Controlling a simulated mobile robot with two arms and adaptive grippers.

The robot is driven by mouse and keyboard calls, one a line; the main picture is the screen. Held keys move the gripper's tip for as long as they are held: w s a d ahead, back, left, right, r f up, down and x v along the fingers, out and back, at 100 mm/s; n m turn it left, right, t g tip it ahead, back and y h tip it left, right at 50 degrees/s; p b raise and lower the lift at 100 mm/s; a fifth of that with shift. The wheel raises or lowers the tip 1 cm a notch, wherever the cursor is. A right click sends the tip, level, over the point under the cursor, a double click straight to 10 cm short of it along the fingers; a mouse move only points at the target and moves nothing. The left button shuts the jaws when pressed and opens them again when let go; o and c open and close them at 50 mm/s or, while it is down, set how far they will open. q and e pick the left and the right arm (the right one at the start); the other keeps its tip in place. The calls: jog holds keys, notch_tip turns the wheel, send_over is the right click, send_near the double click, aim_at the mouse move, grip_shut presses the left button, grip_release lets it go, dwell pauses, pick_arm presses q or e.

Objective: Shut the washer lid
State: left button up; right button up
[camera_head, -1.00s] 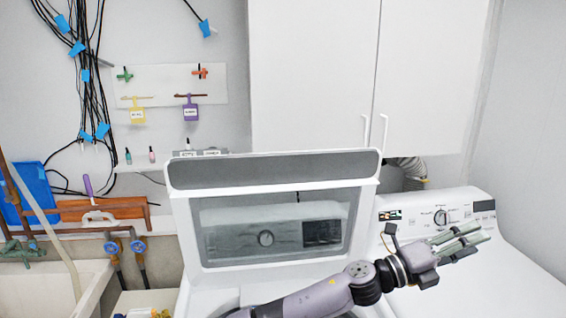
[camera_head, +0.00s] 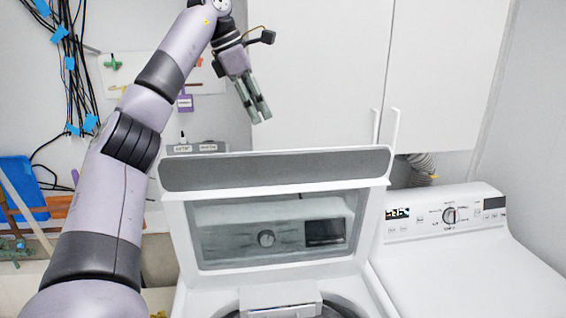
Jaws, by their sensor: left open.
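The washer lid (camera_head: 375,200) stands raised, tilted back, with a grey band along its top and a glass window showing the control panel behind it. The washer (camera_head: 366,287) is below it, its round drum opening partly in view at the bottom edge. My left gripper (camera_head: 258,112) is open and empty. It points down in the air above the lid's top edge, left of the lid's middle, apart from it. My left arm comes up from the lower left. My right gripper is not in view.
A second white machine (camera_head: 480,255) with a dial panel stands close on the right. White cabinets (camera_head: 310,70) hang above and behind the lid. Cables (camera_head: 70,60) and a blue bin (camera_head: 20,185) are at the left. The space in front of the lid is clear.

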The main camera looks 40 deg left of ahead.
pick_arm(q)
jog(key=b, duration=0.2)
send_near(285, 184)
jog(key=w+f+p, duration=0.1)
jog(key=w+f, duration=0.1)
jog(key=w+d+f+p, duration=0.1)
jog(key=w+f, duration=0.1)
jog(key=shift+w+f, duration=0.15)
jog(key=shift+w, duration=0.15)
grip_shut()
dwell(0.4)
